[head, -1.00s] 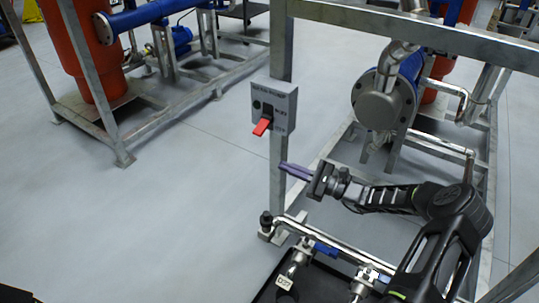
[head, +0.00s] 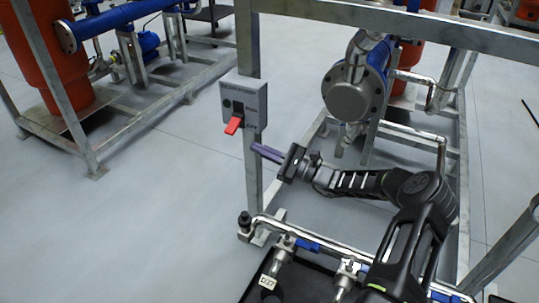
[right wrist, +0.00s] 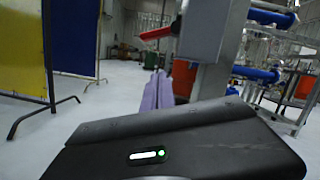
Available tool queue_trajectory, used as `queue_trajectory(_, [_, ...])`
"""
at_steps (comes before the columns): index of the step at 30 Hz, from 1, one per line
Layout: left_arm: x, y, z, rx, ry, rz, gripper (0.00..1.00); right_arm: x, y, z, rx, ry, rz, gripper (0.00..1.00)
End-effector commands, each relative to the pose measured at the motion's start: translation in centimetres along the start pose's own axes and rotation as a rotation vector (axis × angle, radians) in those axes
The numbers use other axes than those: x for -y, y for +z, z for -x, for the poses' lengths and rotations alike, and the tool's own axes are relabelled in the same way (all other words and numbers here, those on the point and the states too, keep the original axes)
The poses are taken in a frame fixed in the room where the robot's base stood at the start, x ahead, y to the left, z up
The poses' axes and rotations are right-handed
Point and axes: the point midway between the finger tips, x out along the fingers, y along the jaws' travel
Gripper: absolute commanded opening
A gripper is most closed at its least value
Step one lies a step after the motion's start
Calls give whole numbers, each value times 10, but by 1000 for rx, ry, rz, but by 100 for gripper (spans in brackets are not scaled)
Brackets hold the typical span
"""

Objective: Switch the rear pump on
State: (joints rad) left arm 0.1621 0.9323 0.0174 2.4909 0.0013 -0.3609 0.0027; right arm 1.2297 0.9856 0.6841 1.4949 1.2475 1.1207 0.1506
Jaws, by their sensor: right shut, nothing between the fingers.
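A grey switch box (head: 256,105) is mounted on a steel post of the skid frame. A red lever (head: 234,125) sticks out of its front, tilted down to the left in the head view. The label is too small to read. My right gripper (head: 257,149) has shut purple fingers, empty, just below and to the right of the lever beside the post, apparently apart from it. In the right wrist view the fingers (right wrist: 157,92) point forward, with the red lever (right wrist: 157,33) above their tips and the box (right wrist: 201,32) to its right. My left gripper is not in view.
The steel post (head: 252,180) and top rail (head: 390,19) frame my right arm. A low pipe (head: 330,243) with blue-handled valves runs below. Open floor (head: 130,220) lies to the left.

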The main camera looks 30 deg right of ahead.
Motion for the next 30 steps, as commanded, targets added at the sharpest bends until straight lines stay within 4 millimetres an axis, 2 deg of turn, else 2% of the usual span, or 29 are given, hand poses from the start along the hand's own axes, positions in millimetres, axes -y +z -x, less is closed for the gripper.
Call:
queue_trajectory(7, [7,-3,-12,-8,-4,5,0,-2,-2,-52,2,2,-1,0])
queue_trajectory(10, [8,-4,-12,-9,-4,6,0,0,17,-54,0,1,2,0])
queue_trajectory(15, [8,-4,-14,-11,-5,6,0,0,34,-58,0,1,1,0])
queue_trajectory(30, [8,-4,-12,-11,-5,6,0,0,39,-59,0,-1,-3,0])
